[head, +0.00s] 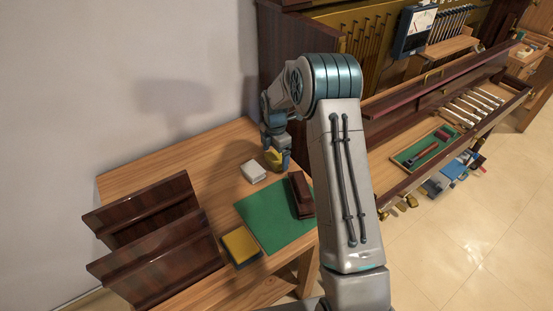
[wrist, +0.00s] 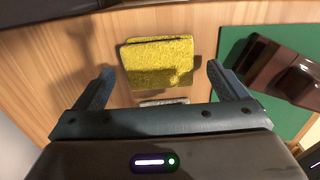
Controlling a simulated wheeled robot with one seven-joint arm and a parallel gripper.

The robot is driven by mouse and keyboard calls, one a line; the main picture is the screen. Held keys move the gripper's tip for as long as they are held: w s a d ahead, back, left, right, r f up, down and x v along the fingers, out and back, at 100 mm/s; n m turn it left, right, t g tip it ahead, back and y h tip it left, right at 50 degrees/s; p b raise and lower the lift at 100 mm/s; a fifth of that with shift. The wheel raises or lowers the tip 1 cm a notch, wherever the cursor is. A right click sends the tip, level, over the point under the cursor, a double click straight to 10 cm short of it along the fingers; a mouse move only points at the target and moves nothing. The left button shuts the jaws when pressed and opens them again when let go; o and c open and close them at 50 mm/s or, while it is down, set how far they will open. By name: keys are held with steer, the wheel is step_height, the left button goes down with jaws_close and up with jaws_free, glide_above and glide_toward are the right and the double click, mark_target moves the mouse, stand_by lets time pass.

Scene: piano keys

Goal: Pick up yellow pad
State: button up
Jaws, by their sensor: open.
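A yellow pad (wrist: 158,60) with a rough surface lies on the wooden table in the wrist view, ahead of my palm. My gripper (wrist: 160,67) is open, one finger to each side of the pad, with visible gaps and no contact seen. In the head view my gripper (head: 276,161) is low over the table's far right part, and the pad (head: 273,157) shows partly behind its fingers. The exact height of the fingertips above the table cannot be told.
A white block (head: 253,171) lies close in front of the pad. A green mat (head: 262,226) bears a dark brown block (head: 301,195). Another yellow-topped item (head: 240,245) lies at the table's front. Dark wooden boards (head: 150,235) stand at the left. The table's (head: 190,160) back-left part is clear.

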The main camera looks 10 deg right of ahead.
mark_target(275, 158)
steer(key=shift+f, duration=0.65)
steer(key=c, duration=1.1)
steer(key=shift+r, duration=0.1)
steer(key=shift+c, duration=0.2)
step_height(275, 158, up, 10)
steer(key=shift+b, duration=0.4)
steer(key=shift+o, duration=0.9)
